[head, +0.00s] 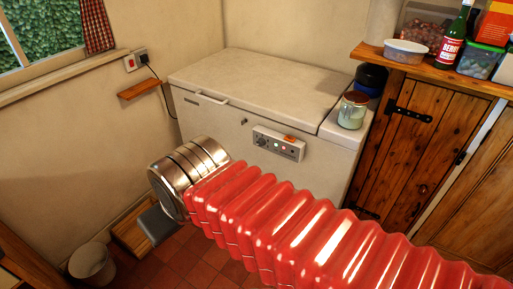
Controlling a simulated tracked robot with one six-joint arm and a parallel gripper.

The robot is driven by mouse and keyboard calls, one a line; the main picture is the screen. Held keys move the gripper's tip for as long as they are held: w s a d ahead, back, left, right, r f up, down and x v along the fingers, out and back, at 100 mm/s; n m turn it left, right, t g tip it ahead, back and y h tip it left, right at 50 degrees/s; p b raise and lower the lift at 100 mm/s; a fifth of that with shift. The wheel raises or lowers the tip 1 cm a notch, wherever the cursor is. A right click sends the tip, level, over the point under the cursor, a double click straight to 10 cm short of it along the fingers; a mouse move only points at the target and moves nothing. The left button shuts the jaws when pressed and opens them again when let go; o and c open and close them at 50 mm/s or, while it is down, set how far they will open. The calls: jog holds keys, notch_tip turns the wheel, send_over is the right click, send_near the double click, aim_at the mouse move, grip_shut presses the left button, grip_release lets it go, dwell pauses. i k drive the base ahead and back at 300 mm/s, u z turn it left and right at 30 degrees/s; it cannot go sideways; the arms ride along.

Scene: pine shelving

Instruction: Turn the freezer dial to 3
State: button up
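The white chest freezer (265,80) stands against the back wall with its lid closed. A small grey control panel (279,144) is on its front, right of the keyhole. A round knob, which looks like the dial (263,143), is at the panel's left part; its numbers and pointer are too small to read. My red ribbed arm reaches in from the lower right and ends in a metal wrist. Only a dark grey part of my gripper (157,225) shows below the wrist, left of and apart from the panel. The rest of my gripper is hidden.
A glass jar (352,110) stands at the freezer's right end, beside a dark round container (371,77). A wooden shelf (403,67) with tubs and a bottle (453,36) is at right, above wooden doors. A bucket (92,264) stands lower left.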

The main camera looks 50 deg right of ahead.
aim_at(261, 142)
jog(key=u, duration=0.05)
jog(key=i, duration=1)
jog(key=z, duration=0.05)
